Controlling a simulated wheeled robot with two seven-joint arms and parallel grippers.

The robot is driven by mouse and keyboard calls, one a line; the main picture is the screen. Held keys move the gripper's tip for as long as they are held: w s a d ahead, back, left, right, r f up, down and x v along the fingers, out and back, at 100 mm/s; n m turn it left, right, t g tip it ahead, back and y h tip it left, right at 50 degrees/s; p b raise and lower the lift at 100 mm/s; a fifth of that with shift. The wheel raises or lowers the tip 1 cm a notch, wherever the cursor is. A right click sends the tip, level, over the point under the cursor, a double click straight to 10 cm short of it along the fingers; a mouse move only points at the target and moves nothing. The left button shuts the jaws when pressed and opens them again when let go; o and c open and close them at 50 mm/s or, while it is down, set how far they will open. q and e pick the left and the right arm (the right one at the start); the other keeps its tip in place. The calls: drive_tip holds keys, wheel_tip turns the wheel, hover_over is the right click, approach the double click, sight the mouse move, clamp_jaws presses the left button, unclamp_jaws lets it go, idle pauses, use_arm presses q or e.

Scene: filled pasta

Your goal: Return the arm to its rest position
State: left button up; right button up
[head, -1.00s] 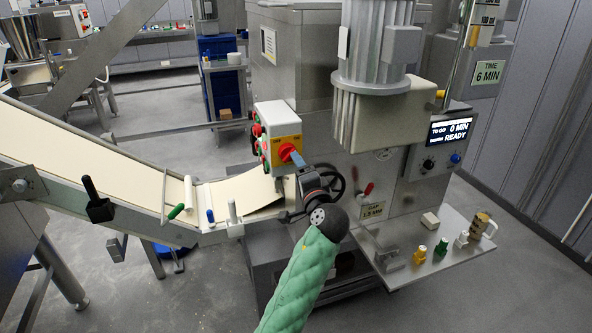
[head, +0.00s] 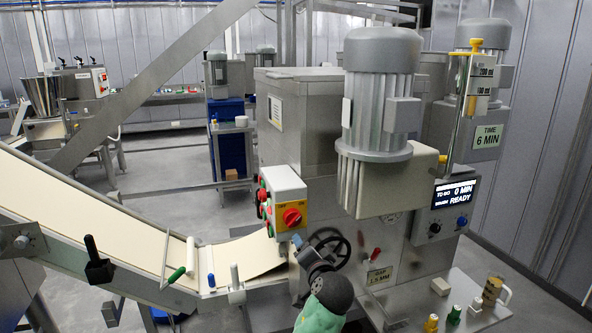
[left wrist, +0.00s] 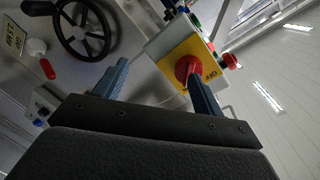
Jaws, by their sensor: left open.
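My left gripper (head: 299,243) is at the lower middle of the head view, at the end of my arm with a green sleeve. It is just below the control box (head: 284,194) with the red rotary knob (head: 292,217) on a yellow plate. In the left wrist view the gripper's blue fingers (left wrist: 157,75) are apart with nothing between them. The red knob (left wrist: 186,68) shows behind the right finger there, and the finger overlaps part of it. Whether they touch is unclear. My right gripper is not in view.
A black handwheel (head: 330,247) is close to the right of my gripper; it also shows in the left wrist view (left wrist: 84,30). A conveyor with a dough sheet (head: 100,222) slopes in from the left. A display (head: 454,194) reads 0 MIN READY.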

use_arm(q)
drive_tip(key=s+a+f+n+g+h, duration=0.2)
drive_tip(key=s+a+f+g, duration=0.15)
drive_tip(key=f, duration=0.55)
drive_tip(key=s+a+f+n+g+h, duration=0.1)
drive_tip(key=s+a+f+g+h, duration=0.15)
drive_tip(key=s+f, duration=0.45)
drive_tip(key=s+a+f+n+g+h, duration=0.1)
drive_tip(key=s+a+f+n+g, duration=0.15)
drive_tip(key=f, duration=0.85)
drive_tip(key=s+a+f+g, duration=0.2)
drive_tip(key=s+a+f, duration=0.1)
drive_tip(key=s+f, duration=0.4)
drive_tip(key=s+a+f+g, duration=0.1)
drive_tip(key=s+a+f, duration=0.3)
drive_tip(key=s, duration=1)
drive_tip(key=s+a+f+g, duration=0.2)
drive_tip(key=s+a+f, duration=0.1)
drive_tip(key=s+f, duration=0.8)
drive_tip(key=shift+a+n+g+y, duration=0.25)
drive_tip(key=shift+n+g+y, duration=0.1)
drive_tip(key=shift+y, duration=0.1)
